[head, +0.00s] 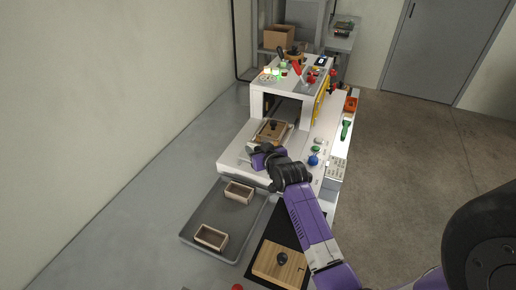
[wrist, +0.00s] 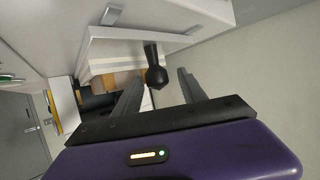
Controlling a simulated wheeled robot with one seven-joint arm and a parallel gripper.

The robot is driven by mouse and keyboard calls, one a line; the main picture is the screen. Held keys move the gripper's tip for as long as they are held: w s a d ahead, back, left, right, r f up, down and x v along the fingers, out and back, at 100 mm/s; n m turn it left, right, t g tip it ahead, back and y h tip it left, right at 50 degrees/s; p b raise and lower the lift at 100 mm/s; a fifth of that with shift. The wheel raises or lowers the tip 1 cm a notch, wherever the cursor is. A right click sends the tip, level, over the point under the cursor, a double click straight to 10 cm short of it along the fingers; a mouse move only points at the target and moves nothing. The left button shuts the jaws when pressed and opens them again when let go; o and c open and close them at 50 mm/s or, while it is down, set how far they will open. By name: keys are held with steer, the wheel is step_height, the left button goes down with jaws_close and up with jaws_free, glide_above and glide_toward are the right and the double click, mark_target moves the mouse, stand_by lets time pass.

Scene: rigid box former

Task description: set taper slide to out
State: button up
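In the wrist view a black ball knob (wrist: 156,76) on a short stem sticks out from a white plate (wrist: 115,50) on the machine. No label shows, so I cannot tell for sure that this is the taper slide. My gripper (wrist: 161,80) is open, with its two dark fingers apart on either side of the knob; contact is not visible. In the head view my gripper (head: 262,157) is low over the front of the white machine bed (head: 233,157), and my wrist hides the knob.
A wooden block with a black knob (head: 270,131) sits before the machine's opening (head: 287,107). A grey tray (head: 240,232) holds open wooden boxes (head: 211,237). A wooden board (head: 277,265) lies on a black mat. Green and blue knobs (head: 313,160) stand right of my wrist.

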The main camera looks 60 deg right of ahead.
steer(key=b+v, duration=0.1)
steer(key=v, duration=0.6)
steer(key=shift+f, duration=0.1)
steer(key=shift+s+a+r, duration=0.25)
steer(key=shift+s, duration=0.1)
stand_by(0.4)
